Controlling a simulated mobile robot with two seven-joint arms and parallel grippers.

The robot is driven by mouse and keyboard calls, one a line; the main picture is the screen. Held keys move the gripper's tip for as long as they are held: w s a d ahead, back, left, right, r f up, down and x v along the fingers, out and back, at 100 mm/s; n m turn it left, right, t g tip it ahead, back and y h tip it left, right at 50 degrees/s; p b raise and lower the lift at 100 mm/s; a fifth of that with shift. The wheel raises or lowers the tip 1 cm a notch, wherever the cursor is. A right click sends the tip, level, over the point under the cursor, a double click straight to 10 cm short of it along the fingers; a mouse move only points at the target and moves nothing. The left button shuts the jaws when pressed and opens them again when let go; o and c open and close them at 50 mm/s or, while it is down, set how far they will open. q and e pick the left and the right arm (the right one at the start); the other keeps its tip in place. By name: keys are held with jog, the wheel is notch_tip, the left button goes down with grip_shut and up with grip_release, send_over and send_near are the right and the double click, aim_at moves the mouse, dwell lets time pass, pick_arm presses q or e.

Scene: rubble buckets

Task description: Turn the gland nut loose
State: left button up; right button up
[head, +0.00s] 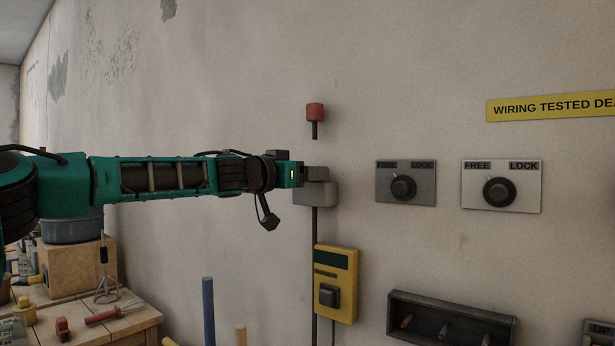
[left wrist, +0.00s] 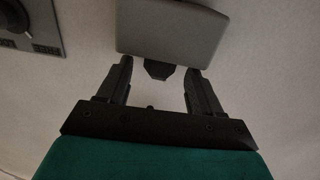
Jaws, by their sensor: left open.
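The gland nut (left wrist: 160,70) is a small dark faceted piece on the edge of a grey box (left wrist: 170,28) in the left wrist view. In the head view the grey box (head: 316,194) is on the wall, and I cannot make out the nut there behind my gripper. My left gripper (head: 316,173) is at the box's top edge. In the left wrist view its two dark fingers (left wrist: 158,72) are open, one on each side of the nut, with a visible gap to it on both sides. My right gripper is not in view.
A red-capped piece (head: 315,112) is on the wall above the box. A dark cable (head: 314,225) runs down from the box past a yellow device (head: 336,284). Two FREE/LOCK knob plates (head: 406,183) are to the right. A cluttered bench (head: 128,322) stands lower left.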

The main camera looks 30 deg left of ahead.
pick_arm(q)
jog(key=shift+w, duration=0.3)
jog(key=shift+d, duration=0.1)
jog(key=c, duration=1.1)
